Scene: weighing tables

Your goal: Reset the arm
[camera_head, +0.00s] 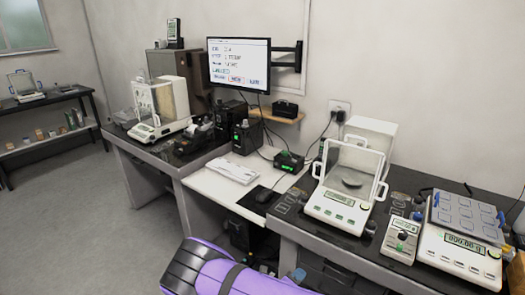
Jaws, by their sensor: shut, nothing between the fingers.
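A purple link of my arm with dark bands crosses the bottom of the head view. My gripper cannot be made out in this view, so its fingers are hidden or out of frame. The arm link is in front of the tables, apart from the balances as far as I can see.
A draft-shield balance (341,208) stands on the right dark table (333,243), beside a small meter (402,238) and a flat scale (459,259). Another balance (143,130) is on the left table. Grey floor (80,235) is open at left.

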